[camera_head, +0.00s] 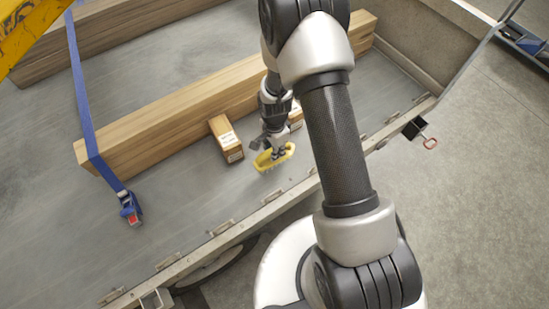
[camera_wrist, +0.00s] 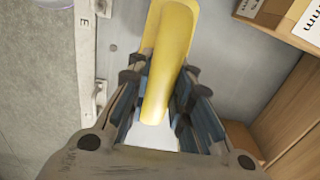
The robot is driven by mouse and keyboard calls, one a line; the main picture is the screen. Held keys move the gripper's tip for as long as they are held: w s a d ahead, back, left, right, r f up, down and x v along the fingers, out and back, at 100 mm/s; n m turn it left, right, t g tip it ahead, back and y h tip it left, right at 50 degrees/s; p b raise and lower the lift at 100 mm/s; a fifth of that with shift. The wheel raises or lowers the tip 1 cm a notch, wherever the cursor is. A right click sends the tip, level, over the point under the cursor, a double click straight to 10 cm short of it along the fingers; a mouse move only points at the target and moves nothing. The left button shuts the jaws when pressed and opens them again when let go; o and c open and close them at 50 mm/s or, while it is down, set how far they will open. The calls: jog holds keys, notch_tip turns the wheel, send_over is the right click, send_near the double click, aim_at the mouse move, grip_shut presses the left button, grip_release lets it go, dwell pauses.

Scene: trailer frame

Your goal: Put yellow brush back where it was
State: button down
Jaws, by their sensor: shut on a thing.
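The yellow brush (camera_head: 274,157) is in the grasp of my gripper (camera_head: 277,150) over the grey trailer bed (camera_head: 190,209). In the wrist view the yellow brush (camera_wrist: 165,75) runs lengthwise between the two fingers of my gripper (camera_wrist: 160,100), which are shut on its handle. The far end of the brush reaches the top edge of that view. I cannot tell whether the brush touches the bed or hangs just above it.
A small cardboard box (camera_head: 226,139) stands just left of the gripper, against a long timber beam (camera_head: 170,115). A second box is partly hidden behind the gripper. A blue strap (camera_head: 80,85) crosses the beams.

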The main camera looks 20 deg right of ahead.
jog(key=shift+f+b, duration=0.55)
jog(key=shift+f, duration=1.7)
jog(key=shift+f, duration=0.15)
jog(key=c, duration=1.4)
grip_release()
jog(key=shift+c, duration=0.2)
